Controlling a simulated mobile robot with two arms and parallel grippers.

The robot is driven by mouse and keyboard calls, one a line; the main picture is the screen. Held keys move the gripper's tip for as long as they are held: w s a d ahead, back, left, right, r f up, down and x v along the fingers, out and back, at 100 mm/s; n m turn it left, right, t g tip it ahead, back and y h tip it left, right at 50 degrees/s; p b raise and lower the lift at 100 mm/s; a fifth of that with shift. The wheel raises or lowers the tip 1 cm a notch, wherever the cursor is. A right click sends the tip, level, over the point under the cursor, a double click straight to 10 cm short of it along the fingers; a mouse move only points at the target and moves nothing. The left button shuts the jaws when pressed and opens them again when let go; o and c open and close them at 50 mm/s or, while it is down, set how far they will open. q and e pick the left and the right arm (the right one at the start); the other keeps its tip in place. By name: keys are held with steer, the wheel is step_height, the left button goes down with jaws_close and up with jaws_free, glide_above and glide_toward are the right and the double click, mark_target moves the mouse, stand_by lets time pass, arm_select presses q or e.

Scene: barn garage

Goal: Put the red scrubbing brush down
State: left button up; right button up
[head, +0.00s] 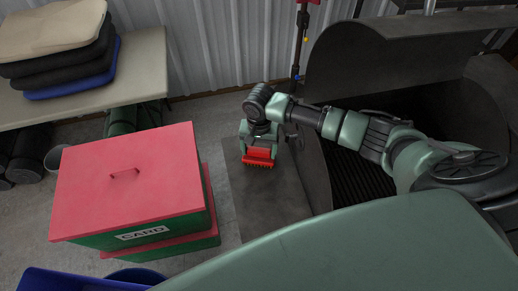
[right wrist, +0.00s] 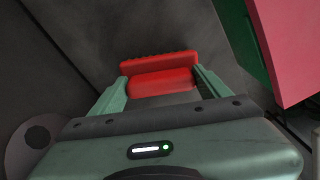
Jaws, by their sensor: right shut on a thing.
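The red scrubbing brush (head: 259,157) is in my right gripper (head: 258,150), at the centre of the head view. In the right wrist view the brush (right wrist: 160,75) sits between the two green fingers of the gripper (right wrist: 158,88), which are shut on it. The bristle edge points away from the gripper. The brush is over the dark grey side shelf (head: 240,200) beside the grill. I cannot tell whether it touches the shelf. My left gripper shows in neither view.
The dark grill (head: 335,70) stands right of the shelf. A green bin with a red lid (head: 95,190) labelled CARD is close on the left. A table (head: 140,75) with stacked cushions (head: 60,45) is at the back left. The shelf is bare in front of the brush.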

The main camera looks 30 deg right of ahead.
mark_target(259, 150)
steer(key=shift+f, duration=0.1)
steer(key=o, duration=1.2)
step_height(259, 150, up, 12)
steer(key=shift+r+b, duration=0.15)
steer(key=shift+b, duration=0.65)
